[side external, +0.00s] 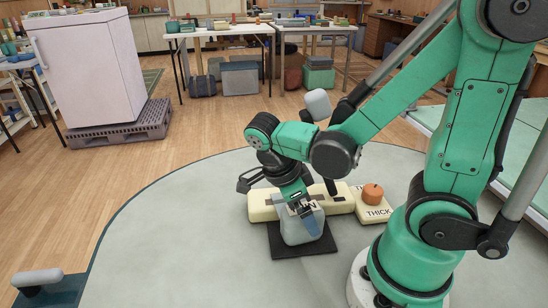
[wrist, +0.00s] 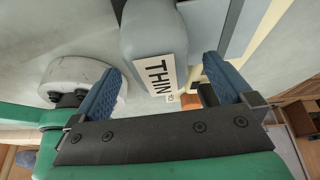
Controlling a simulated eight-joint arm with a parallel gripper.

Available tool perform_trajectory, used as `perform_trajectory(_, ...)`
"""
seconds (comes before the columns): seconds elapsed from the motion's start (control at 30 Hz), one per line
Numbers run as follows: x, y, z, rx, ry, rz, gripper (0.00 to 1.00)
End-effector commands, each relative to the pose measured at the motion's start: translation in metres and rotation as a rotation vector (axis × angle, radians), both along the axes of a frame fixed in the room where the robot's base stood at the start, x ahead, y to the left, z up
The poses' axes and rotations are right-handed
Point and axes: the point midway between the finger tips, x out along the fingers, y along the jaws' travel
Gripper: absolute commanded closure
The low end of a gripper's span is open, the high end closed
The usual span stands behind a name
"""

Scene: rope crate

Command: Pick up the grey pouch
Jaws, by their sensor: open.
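The grey pouch (side external: 299,230) is a rounded blue-grey bag on a dark square mat (side external: 326,243). In the wrist view the pouch (wrist: 152,32) carries a white label reading THIN (wrist: 156,76). My gripper (side external: 305,207) is right at the pouch and covers part of its upper side in the side view. In the wrist view my gripper (wrist: 161,66) is open, with blue pads on either side of the labelled end. A gap shows on both sides, and I cannot tell how deep the pouch sits between the fingers.
A long cream block (side external: 262,206) with a dark strip lies behind the pouch. To its right, a cream block labelled THICK (side external: 374,212) bears an orange rounded piece (side external: 373,193).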

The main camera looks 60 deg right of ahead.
Motion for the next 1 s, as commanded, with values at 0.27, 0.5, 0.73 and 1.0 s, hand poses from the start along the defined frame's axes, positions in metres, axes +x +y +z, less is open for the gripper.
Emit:
perform_trajectory(0.27, -0.0013, -0.0011, -0.0035, 0.000, 0.000, 0.000, 0.00)
perform_trajectory(0.5, -0.0012, -0.0011, -0.0034, 0.000, 0.000, 0.001, 0.40)
perform_trajectory(0.73, -0.0012, -0.0011, -0.0033, 0.000, 0.000, 0.001, 1.00)
perform_trajectory(1.0, -0.0012, -0.0011, -0.0029, 0.000, 0.000, 0.001, 1.00)
